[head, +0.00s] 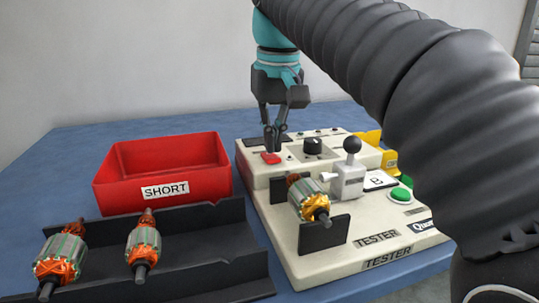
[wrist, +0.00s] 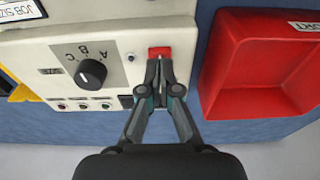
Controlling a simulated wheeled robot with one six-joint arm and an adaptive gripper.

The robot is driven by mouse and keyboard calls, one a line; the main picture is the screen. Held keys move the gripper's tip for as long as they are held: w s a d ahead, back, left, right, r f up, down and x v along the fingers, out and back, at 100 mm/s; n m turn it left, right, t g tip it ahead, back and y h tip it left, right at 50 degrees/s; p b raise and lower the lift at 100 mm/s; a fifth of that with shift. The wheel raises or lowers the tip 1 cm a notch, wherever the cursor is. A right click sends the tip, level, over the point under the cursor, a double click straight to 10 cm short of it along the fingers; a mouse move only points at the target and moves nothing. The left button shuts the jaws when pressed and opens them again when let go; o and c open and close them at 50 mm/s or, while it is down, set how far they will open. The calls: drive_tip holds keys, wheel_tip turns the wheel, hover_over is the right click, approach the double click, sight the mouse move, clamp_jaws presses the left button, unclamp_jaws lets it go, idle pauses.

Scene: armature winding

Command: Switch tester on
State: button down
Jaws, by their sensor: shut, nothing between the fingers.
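The tester (head: 300,255) is a cream box on the blue table, with a raised back panel. A red switch (head: 271,158) sits at the left of that panel. It also shows in the wrist view (wrist: 159,52), partly hidden by the fingertips. My gripper (head: 271,146) is shut and empty, pointing down, with its tips right at the red switch. In the wrist view the closed tips (wrist: 160,62) overlap the switch's lower edge. I cannot tell whether they touch it or whether the switch is lit.
An armature (head: 309,199) rests in the tester's black cradle beside a ball-topped lever (head: 352,146). A black dial (head: 313,146) and green button (head: 398,194) are on the tester. A red SHORT bin (head: 110,188) and a black rack (head: 205,272) with two armatures stand left.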

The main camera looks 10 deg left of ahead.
sight(273, 158)
drive_tip(key=shift+f+b, duration=0.5)
drive_tip(key=shift+f, duration=0.25)
idle(0.4)
drive_tip(key=shift+r, duration=0.15)
wheel_tip(273, 158, up, 5)
drive_tip(key=p, duration=0.5)
drive_tip(key=shift+f, duration=0.2)
drive_tip(key=shift+r+p, duration=0.65)
drive_tip(key=shift+r, duration=0.45)
drive_tip(key=shift+s+a, duration=0.1)
